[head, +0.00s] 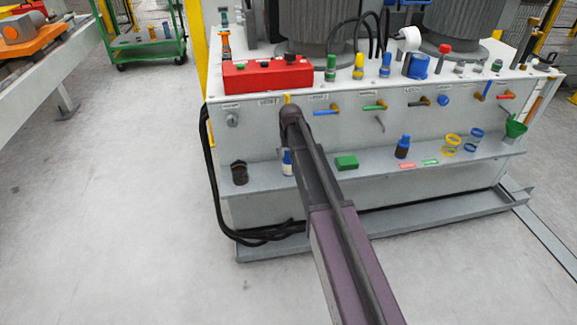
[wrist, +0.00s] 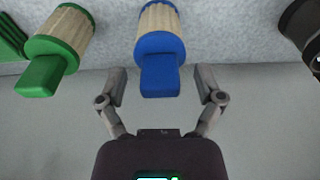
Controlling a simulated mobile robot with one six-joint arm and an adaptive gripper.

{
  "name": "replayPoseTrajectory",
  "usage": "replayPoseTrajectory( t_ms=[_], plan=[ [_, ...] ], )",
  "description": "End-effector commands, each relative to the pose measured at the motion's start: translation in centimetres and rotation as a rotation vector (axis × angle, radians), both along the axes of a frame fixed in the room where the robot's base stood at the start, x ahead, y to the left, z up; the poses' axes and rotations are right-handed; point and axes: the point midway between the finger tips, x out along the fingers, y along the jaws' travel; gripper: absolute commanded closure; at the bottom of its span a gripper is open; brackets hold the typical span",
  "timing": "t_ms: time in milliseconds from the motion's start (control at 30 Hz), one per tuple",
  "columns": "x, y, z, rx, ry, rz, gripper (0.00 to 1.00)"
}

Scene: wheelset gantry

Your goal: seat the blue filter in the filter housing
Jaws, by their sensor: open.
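The blue filter (wrist: 158,50) has blue ends, a pale pleated body and a blue tab. It stands on the shelf, partly behind my arm in the head view (head: 287,163). My gripper (wrist: 162,84) is open, with one finger on each side of the blue tab and visible gaps on both sides. A dark round cup-like part (head: 239,173) stands left of the filter on the shelf and at the wrist view's right edge (wrist: 301,30). I cannot tell for sure whether it is the filter housing.
A green filter (wrist: 58,45) stands beside the blue one, hidden by my arm in the head view. The shelf (head: 375,165) also holds a green block (head: 346,162), a dark blue-capped bottle (head: 403,147) and coloured rings. Handles project from the panel above. Floor at left is clear.

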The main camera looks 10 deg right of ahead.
Motion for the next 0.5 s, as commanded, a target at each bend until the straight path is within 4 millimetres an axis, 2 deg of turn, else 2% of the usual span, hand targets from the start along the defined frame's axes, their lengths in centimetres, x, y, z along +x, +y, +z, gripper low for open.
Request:
replayPoseTrajectory(
  t_ms=[233, 267, 500],
  plan=[
    [-0.01, 0.00, 0.00, 0.000, 0.000, 0.000, 0.14],
    [-0.01, 0.00, 0.00, 0.000, 0.000, 0.000, 0.20],
    [0.00, 0.00, 0.00, 0.000, 0.000, 0.000, 0.92]
  ],
)
